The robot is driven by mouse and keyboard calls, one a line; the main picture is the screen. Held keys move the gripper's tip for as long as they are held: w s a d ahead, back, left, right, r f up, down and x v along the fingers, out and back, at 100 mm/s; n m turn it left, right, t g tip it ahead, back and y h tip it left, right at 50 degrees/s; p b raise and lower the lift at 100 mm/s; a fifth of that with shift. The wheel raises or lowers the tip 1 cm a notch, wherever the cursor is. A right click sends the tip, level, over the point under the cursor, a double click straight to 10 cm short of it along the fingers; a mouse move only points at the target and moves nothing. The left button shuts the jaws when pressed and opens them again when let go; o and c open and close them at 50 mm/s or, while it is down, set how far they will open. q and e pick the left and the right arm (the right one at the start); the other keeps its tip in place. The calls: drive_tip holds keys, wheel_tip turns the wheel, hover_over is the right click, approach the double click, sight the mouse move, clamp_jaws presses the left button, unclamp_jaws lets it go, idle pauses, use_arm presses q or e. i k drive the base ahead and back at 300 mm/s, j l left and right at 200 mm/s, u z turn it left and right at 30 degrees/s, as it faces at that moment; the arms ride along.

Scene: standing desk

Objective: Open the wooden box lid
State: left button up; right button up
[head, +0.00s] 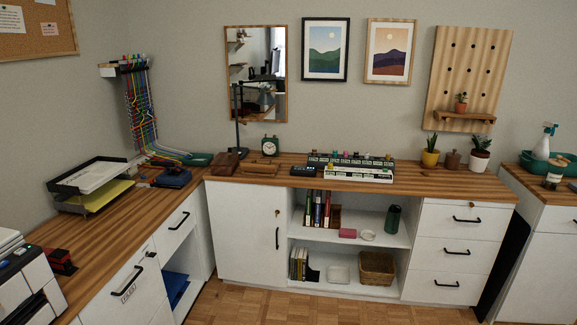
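A dark brown box-like object (225,164) sits on the wooden desktop near the corner. Beside it on the right lies a flatter, lighter brown wooden object (262,169). Both are small in the head view, and I cannot tell which is the wooden box or make out a lid for certain. Neither of my grippers is in view, and nothing is touching these two objects.
A black desk lamp (237,117) and a green clock (269,145) stand behind the brown objects. A rack of small items (348,167) is to their right. A blue item (173,178) and paper trays (92,180) are left. Floor (260,309) is clear in front.

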sight(222, 157)
drive_tip(key=i, duration=2.85)
drive_tip(key=z, duration=0.05)
